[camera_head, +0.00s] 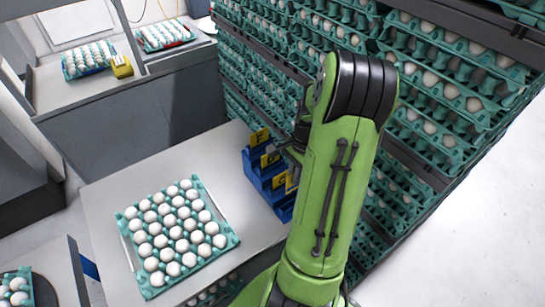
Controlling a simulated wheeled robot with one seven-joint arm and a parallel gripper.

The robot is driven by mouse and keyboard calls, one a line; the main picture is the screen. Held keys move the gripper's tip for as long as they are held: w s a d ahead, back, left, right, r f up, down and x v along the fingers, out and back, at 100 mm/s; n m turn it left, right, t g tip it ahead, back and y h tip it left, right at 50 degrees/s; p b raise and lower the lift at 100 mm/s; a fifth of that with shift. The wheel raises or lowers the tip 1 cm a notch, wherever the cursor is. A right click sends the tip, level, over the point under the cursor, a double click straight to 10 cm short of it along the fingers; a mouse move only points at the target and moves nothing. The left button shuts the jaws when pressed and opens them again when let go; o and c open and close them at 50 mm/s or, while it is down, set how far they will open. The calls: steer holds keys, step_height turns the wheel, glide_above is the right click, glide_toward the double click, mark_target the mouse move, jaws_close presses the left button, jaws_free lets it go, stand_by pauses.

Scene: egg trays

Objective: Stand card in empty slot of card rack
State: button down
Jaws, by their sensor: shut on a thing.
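The blue card rack (257,176) stands at the right edge of the grey table, by the egg stacks. Yellow cards with dark marks show at it: one at its far end (260,136), one in the middle (270,159) and one nearer (290,182). My gripper (291,156) is at the rack's right side, small and dark and mostly hidden behind my green arm. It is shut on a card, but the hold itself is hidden. I cannot tell which card is in the jaws, or which slot is empty. My arm hides the rack's near right part.
A teal tray of white eggs (127,246) lies on the table (98,205), left of the rack. Tall stacks of egg trays (440,90) rise behind and right of my arm. More trays and a yellow object (122,67) sit on a far counter. Bare table lies between tray and rack.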

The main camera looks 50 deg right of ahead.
mark_target(294, 189)
steer(key=shift+s+f+b, duration=0.15)
steer(key=shift+f+b, duration=0.2)
steer(key=shift+b, duration=0.1)
step_height(294, 189, down, 6)
steer(key=b, duration=0.5)
steer(key=shift+a+r, duration=0.1)
stand_by(0.7)
steer(key=shift+f+b, duration=1.65)
steer(key=shift+f, duration=0.55)
